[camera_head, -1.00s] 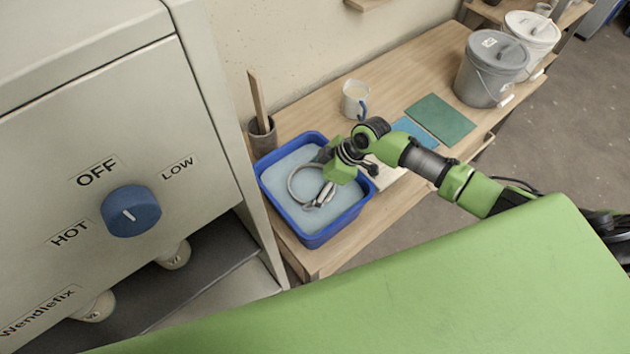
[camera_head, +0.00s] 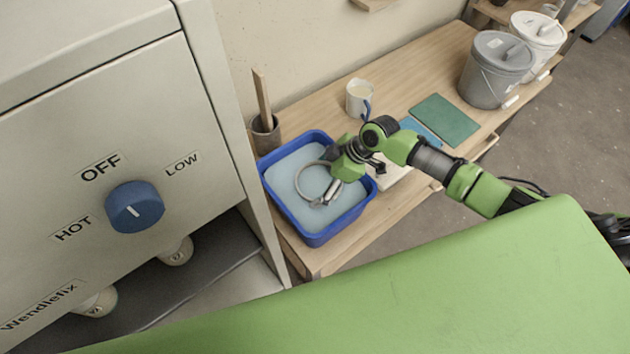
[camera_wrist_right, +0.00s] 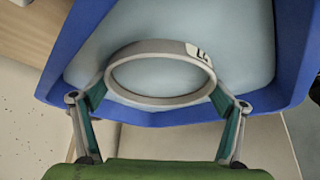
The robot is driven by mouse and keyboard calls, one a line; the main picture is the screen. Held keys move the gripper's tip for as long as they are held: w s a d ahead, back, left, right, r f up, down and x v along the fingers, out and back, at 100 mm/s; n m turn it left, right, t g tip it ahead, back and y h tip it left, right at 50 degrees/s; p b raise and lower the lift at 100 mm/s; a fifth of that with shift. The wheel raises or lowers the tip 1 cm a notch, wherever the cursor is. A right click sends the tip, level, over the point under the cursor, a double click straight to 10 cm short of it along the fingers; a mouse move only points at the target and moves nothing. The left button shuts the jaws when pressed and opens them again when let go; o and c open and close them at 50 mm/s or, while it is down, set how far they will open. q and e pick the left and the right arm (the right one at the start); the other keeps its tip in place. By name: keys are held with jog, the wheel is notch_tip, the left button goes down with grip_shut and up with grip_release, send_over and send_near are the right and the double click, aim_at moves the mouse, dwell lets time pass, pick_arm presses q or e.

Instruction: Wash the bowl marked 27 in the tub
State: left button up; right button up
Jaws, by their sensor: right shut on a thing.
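The bowl (camera_head: 297,184) is a pale grey round vessel inside the blue tub (camera_head: 312,240), which holds light blue water. My right gripper (camera_head: 326,181) reaches in from the right and is shut on the bowl. In the right wrist view its two fingers lie on opposite sides of the bowl's rim (camera_wrist_right: 160,103). A white label with a dark mark (camera_wrist_right: 200,54) shows on the rim, cut off, so I cannot read the number. Water colour fills the ring of the rim; how deep the bowl sits is unclear. My left gripper is not in view.
A grey cup with a wooden stick (camera_head: 265,135) and a mug (camera_head: 359,98) stand behind the tub. A green mat (camera_head: 444,119), a grey bucket (camera_head: 492,72) and a white bucket (camera_head: 540,38) are farther right. A cabinet with a blue knob (camera_head: 134,207) fills the left.

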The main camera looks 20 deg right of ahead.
jog(key=shift+a, duration=0.15)
jog(key=shift+a, duration=1.15)
jog(key=shift+d, duration=0.1)
jog(key=shift+d, duration=1.15)
jog(key=shift+a+p, duration=0.35)
jog(key=shift+a, duration=0.9)
jog(key=shift+d, duration=0.15)
